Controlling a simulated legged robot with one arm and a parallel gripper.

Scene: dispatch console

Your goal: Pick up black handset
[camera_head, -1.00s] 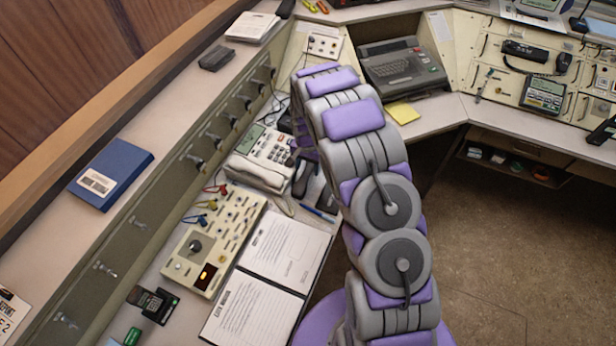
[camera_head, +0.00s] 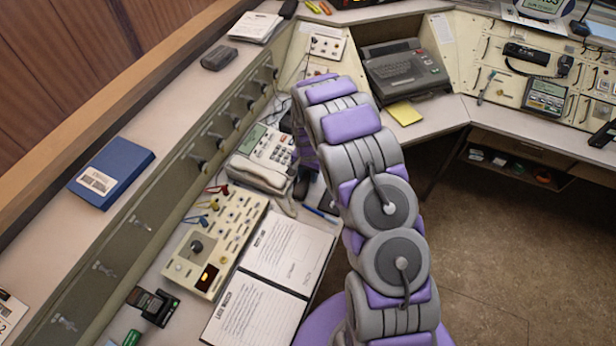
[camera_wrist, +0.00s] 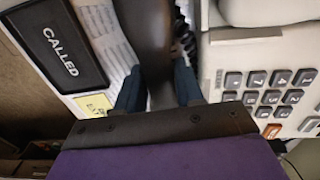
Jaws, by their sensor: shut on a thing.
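The black handset (camera_wrist: 148,35) is a long dark bar running up the middle of the wrist view. My gripper (camera_wrist: 158,88) is shut on it, with one dark blue finger on each side. The handset's far end runs out of the frame at the top, so I cannot tell whether it touches anything there. In the head view my arm hides most of the gripper. A dark shape shows left of the arm there, beside the white phone, but I cannot tell whether it is gripper or handset.
A white desk phone (camera_head: 262,160) is close to the gripper; its keypad (camera_wrist: 268,98) is at right in the wrist view. A black plate marked CALLED (camera_wrist: 58,45) is at left. An open binder (camera_head: 285,250) and a switch panel (camera_head: 215,245) lie nearer. A keyboard unit (camera_head: 405,70) stands beyond.

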